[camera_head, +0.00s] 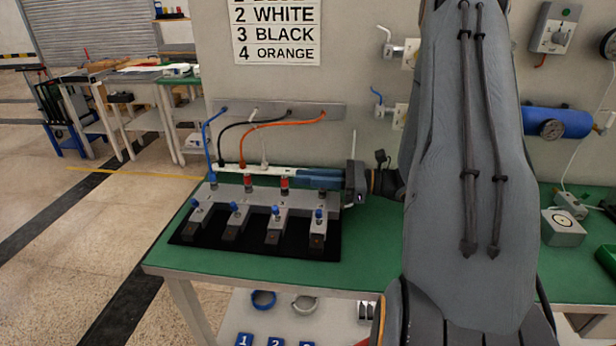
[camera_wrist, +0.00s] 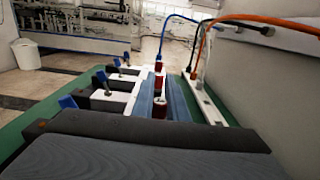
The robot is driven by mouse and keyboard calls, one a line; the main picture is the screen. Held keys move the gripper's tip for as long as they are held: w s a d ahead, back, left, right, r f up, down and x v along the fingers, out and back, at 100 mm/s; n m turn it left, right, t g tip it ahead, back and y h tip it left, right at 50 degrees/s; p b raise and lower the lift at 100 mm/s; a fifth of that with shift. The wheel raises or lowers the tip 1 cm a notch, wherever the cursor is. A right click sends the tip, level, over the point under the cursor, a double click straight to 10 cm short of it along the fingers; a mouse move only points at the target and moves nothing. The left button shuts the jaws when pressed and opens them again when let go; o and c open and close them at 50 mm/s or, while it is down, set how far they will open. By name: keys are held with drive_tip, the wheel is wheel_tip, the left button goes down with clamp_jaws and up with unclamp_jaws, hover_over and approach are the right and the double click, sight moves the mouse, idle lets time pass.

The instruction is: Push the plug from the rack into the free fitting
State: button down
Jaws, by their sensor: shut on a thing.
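My gripper (camera_head: 298,175) reaches in from the right, low over the back row of the fixture (camera_head: 300,200). In the wrist view its two blue fingers stretch away from me, with a red cylindrical piece (camera_wrist: 159,106) between them. I cannot tell whether that piece is the plug or part of a fitting. The fixture has several dark blocks with blue-tipped levers. A red-collared post (camera_head: 284,183) stands near the fingertips. The white rack strip (camera_head: 230,167) lies behind, holding the ends of the black cable (camera_head: 228,135) and orange cable (camera_head: 275,124). The fingers hide part of the strip.
A blue cable (camera_head: 207,140) hangs down to the fixture's left end. The cables leave a grey wall strip (camera_head: 310,109) above the rack. A sign (camera_head: 275,30) lists colours. The green bench (camera_head: 165,255) is clear at its front left; a white box (camera_head: 562,228) stands right.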

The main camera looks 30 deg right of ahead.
drive_tip(key=shift+f, duration=0.25)
drive_tip(key=c, duration=1.7)
unclamp_jaws()
drive_tip(key=shift+o, duration=0.2)
drive_tip(key=shift+d, duration=0.15)
drive_tip(key=b+v, duration=0.2)
drive_tip(key=v, duration=0.5)
drive_tip(key=shift+s+d, duration=0.2)
drive_tip(key=shift+s, duration=0.1)
